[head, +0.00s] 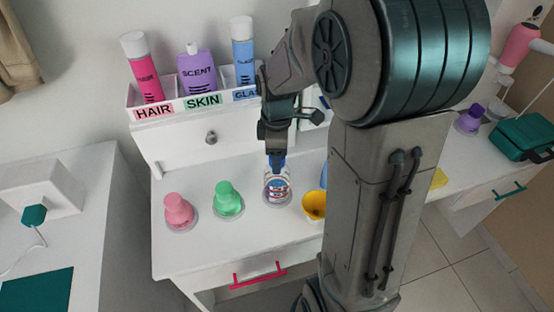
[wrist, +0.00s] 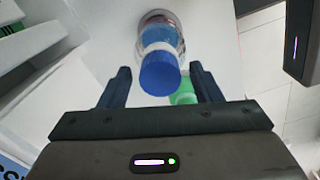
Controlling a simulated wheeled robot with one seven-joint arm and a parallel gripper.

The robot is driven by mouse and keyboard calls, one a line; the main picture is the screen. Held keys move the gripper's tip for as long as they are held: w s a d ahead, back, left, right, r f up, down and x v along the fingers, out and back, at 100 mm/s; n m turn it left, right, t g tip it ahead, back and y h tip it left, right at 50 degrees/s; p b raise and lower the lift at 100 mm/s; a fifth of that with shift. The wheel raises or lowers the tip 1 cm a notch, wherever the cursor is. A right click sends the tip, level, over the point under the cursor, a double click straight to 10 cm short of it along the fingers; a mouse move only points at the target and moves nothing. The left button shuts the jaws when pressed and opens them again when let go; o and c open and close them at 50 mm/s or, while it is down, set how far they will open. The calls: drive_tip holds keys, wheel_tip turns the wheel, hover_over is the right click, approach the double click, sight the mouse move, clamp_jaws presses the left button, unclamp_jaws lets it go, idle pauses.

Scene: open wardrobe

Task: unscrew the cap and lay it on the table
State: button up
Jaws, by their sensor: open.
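The blue cap (wrist: 160,74) sits on top of a clear bottle (wrist: 160,32) in the wrist view. In the head view the bottle (head: 277,186) stands upright on the white table (head: 230,250), with a red and blue label, on a round base. The cap is mostly hidden there by my gripper (head: 277,158), which is right above the bottle. In the wrist view my gripper (wrist: 163,88) is open, its two dark fingers on either side of the cap, with gaps between finger and cap on both sides.
A green bottle (head: 228,200) and a pink bottle (head: 179,212) stand left of the clear bottle. A yellow bowl (head: 313,206) is close on its right, partly behind my arm. A labelled rack (head: 200,104) with several bottles stands behind. The table's front left is clear.

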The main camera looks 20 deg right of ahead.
drive_tip(key=m, duration=0.7)
drive_tip(key=shift+m, duration=0.3)
drive_tip(key=m, duration=0.6)
drive_tip(key=shift+m+p, duration=0.3)
